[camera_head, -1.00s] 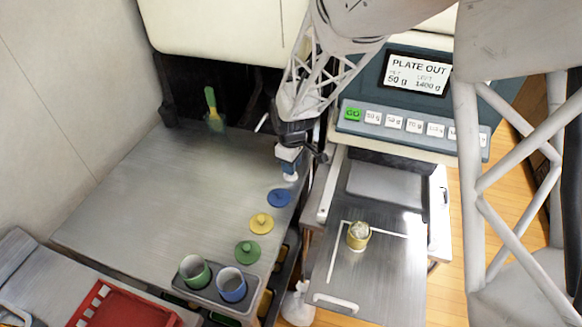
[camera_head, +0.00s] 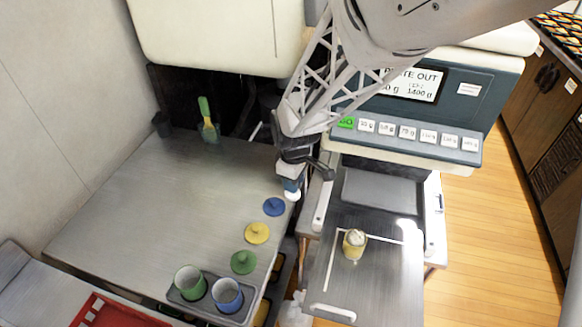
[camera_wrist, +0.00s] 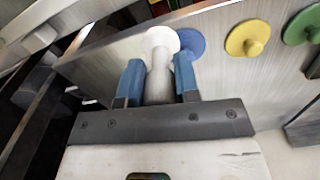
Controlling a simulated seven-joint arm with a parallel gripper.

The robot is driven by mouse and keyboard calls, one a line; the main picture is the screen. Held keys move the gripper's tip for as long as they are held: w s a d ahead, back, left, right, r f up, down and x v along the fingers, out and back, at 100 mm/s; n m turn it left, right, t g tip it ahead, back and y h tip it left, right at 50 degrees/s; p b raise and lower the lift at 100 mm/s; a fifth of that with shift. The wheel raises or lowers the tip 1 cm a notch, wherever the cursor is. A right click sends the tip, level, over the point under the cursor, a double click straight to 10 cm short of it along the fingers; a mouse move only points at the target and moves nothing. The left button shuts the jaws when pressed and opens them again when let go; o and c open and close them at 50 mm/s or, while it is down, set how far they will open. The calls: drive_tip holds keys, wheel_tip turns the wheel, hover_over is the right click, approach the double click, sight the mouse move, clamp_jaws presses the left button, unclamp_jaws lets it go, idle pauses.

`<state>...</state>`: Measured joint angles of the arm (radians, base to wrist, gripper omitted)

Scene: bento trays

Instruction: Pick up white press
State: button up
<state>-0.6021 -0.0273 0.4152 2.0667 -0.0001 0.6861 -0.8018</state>
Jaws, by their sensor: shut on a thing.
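The white press (camera_wrist: 158,42) has a round white disc and a pale stem. My gripper (camera_wrist: 159,82) is shut on its stem, with one blue fingertip on each side. In the head view, the white end of the press (camera_head: 292,195) shows just below my gripper (camera_head: 291,183), near the right edge of the metal table. I cannot tell from these views how far it is above the tabletop. The upper stem is hidden between the fingers in the head view.
Blue (camera_head: 274,207), yellow (camera_head: 257,233) and green (camera_head: 243,262) presses lie along the table's right edge. Green (camera_head: 190,283) and blue (camera_head: 227,295) cups sit in a holder in front.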

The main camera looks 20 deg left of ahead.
drive_tip(key=s+d, duration=0.4)
drive_tip(key=s, duration=0.3)
drive_tip(key=shift+s+d+r, duration=0.15)
drive_tip(key=shift+d+r, duration=0.2)
drive_tip(key=shift+r, duration=0.05)
idle(0.3)
drive_tip(key=shift+o, duration=1.4)
drive_tip(key=shift+c, duration=0.6)
drive_tip(key=w+d+r+m, duration=0.1)
drive_tip(key=d+m, duration=1.1)
drive_tip(key=d, duration=0.2)
drive_tip(key=shift+w+d+r, duration=0.15)
drive_tip(key=shift+d+r, duration=0.05)
drive_tip(key=shift+r, duration=0.15)
drive_tip(key=shift+f, duration=0.2)
